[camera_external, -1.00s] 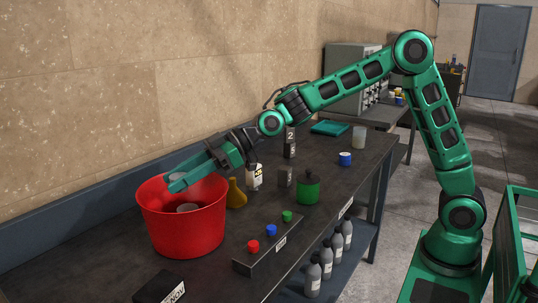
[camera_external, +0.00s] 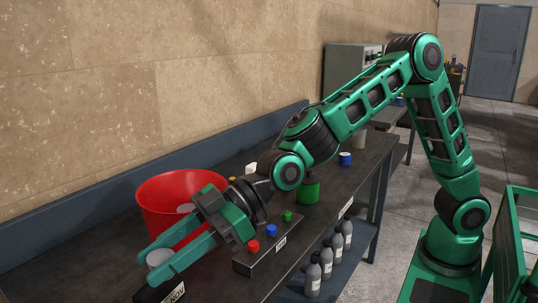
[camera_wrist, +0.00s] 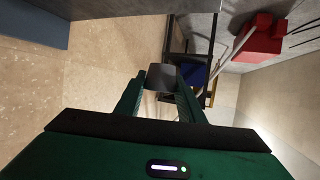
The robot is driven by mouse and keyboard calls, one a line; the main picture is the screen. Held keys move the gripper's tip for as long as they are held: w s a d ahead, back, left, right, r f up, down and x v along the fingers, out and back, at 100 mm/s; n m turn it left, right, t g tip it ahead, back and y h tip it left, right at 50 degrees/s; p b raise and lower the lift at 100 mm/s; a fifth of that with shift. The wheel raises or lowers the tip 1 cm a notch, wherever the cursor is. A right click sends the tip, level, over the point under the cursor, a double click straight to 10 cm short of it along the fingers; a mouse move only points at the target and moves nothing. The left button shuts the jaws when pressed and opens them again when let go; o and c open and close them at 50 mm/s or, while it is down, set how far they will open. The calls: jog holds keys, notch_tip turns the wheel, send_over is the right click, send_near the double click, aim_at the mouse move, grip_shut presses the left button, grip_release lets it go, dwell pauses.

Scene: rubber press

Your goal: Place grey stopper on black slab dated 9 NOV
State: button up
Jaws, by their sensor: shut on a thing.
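My gripper (camera_external: 160,262) is shut on a grey stopper (camera_external: 159,257), held between the fingertips. The stopper also shows in the wrist view (camera_wrist: 161,76), dark grey between the two green fingers. In the external view the black slab (camera_external: 145,294) lies at the bottom edge of the picture, just below the gripper. Its white label (camera_external: 176,291) ends in "NOV"; the day number is hidden or unreadable. The near finger crosses in front of the slab. The stopper appears above and slightly behind it; I cannot tell the exact gap.
A red tub (camera_external: 160,195) stands behind my gripper with a grey piece (camera_external: 185,208) inside. A long dark block with red, blue and green buttons (camera_external: 271,230) stands to the right, close to my wrist. A green container (camera_external: 309,191) stands farther back.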

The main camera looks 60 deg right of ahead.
jog(key=shift+w+f, duration=0.1)
jog(key=shift+f, duration=0.85)
send_over(160, 294)
jog(key=w+d, duration=0.1)
jog(key=w, duration=0.1)
notch_tip(160, 294, down, 7)
jog(key=shift+w+r, duration=0.1)
jog(key=shift+f, duration=2)
jog(key=shift+f, duration=0.1)
jog(key=o, duration=1)
jog(key=shift+o, duration=0.2)
